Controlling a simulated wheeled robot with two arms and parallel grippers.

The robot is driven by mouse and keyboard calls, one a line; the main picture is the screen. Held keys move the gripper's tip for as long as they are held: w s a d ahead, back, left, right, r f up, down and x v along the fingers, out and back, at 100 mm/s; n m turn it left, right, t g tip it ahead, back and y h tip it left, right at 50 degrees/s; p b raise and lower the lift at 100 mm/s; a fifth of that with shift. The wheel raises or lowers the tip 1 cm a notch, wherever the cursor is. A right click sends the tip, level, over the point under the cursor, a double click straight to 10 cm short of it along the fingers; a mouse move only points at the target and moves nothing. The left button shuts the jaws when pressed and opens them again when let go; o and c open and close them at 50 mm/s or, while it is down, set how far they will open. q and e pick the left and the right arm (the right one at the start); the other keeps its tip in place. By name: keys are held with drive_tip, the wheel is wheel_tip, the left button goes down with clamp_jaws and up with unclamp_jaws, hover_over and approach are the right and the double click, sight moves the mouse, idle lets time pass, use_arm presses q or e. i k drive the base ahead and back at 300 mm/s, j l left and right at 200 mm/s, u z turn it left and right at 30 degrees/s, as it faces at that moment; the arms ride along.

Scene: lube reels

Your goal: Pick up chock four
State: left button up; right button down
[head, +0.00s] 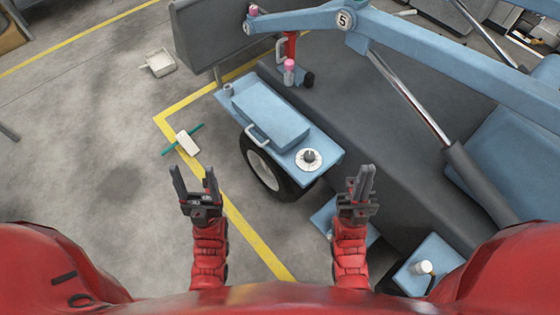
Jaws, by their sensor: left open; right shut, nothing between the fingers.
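No chock with a readable number four shows, so I cannot tell which thing is chock four. A small white block (187,142) with a teal bar across it lies on the floor at the yellow line, left of the cart's wheel. My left gripper (193,173) is open and empty, and appears just below the white block in the picture, apart from it. My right gripper (365,170) is shut and empty, in front of the blue cart on the right. The floor right beside the wheel (262,168) is partly hidden by the cart.
The blue cart (270,108) with a black tyre fills the middle right. A blue boom (420,35) marked 5 and a strut cross the upper right. A whitish tray (159,64) lies on the floor at upper left. The grey floor on the left is mostly clear.

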sight(183, 139)
drive_tip(key=i+j+z, duration=0.15)
drive_tip(key=i+j, duration=0.15)
drive_tip(key=j, duration=0.35)
drive_tip(key=i+j+z, duration=0.2)
drive_tip(key=j, duration=0.5)
drive_tip(key=i+j+z, duration=0.15)
drive_tip(key=j, duration=0.6)
drive_tip(key=i+j+z, duration=0.15)
drive_tip(key=j, duration=0.6)
drive_tip(key=i+j+z, duration=0.15)
drive_tip(key=j, duration=0.65)
drive_tip(key=i+j+z, duration=0.2)
drive_tip(key=j, duration=0.55)
drive_tip(key=k, duration=0.1)
